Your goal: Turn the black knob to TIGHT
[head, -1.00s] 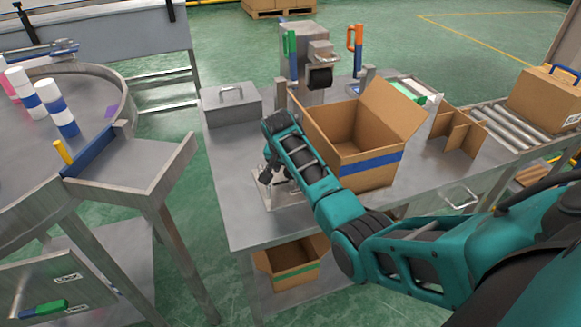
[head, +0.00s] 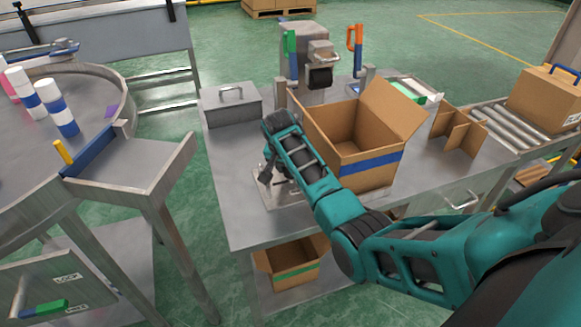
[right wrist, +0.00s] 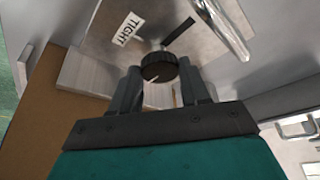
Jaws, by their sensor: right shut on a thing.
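The black knob (right wrist: 159,67) sits on a metal plate (right wrist: 150,25) in the right wrist view, with a white TIGHT label (right wrist: 127,29) up and to its left. A light mark shows on the knob's face. A black bar (right wrist: 179,35) lies on the plate up and to the right of the knob. My right gripper (right wrist: 160,78) is shut on the knob, one finger at each side. In the head view, my right gripper (head: 268,172) is at the metal plate (head: 285,193) on the table, and my arm hides the knob. My left gripper is not in view.
An open cardboard box (head: 372,170) with a blue stripe stands close beside my right arm. A grey lidded metal box (head: 232,104) and a machine (head: 305,55) with green and orange handles stand behind. The table (head: 228,190) is clear to the left.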

